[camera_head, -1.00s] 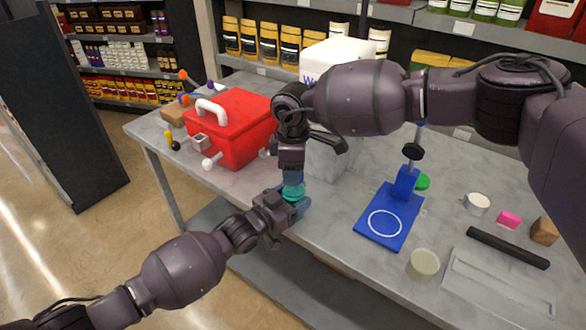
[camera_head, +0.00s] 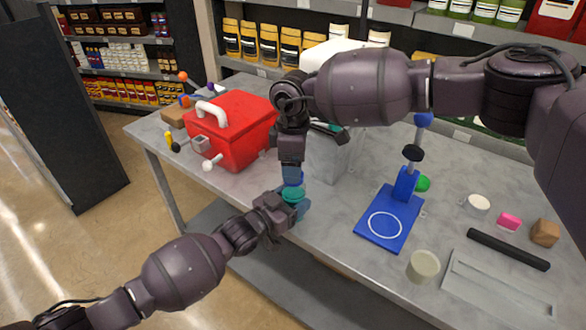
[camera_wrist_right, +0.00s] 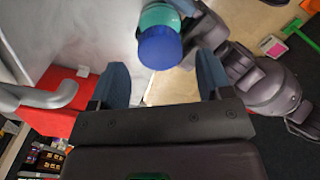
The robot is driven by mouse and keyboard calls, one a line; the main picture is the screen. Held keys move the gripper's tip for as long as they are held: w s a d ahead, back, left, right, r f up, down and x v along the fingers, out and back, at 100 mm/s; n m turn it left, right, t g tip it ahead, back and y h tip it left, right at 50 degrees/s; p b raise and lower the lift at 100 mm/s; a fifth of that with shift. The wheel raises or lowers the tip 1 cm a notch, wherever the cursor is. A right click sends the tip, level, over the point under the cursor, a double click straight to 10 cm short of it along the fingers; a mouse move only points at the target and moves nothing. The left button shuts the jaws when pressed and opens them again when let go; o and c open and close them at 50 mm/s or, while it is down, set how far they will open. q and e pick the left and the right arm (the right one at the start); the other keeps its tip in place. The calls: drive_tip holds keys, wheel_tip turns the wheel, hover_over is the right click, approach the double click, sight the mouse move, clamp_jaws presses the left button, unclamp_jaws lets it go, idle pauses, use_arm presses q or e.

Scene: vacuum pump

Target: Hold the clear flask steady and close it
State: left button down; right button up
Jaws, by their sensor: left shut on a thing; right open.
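The flask (camera_head: 292,195) shows as a small teal, see-through body at the table's front edge. A blue cap (camera_wrist_right: 160,48) sits on its end in the right wrist view, where the teal flask (camera_wrist_right: 160,17) shows behind it. I cannot tell how tightly the cap is seated. My left gripper (camera_head: 293,206) is shut around the flask and hides its lower part. My right gripper (camera_head: 291,180) points down just above the cap. In the right wrist view its two blue fingers stand apart, with the cap beyond their tips and nothing held.
A red toolbox (camera_head: 236,135) stands left of the grippers. A grey box (camera_head: 330,155) is close behind them. A blue stand (camera_head: 375,232) is to the right. A beige cylinder (camera_head: 423,266), a black bar (camera_head: 507,248) and a tray (camera_head: 470,290) lie further right.

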wheel_tip(320, 180, up, 2)
drive_tip(key=shift+f, duration=0.1)
drive_tip(key=shift+c, duration=0.3)
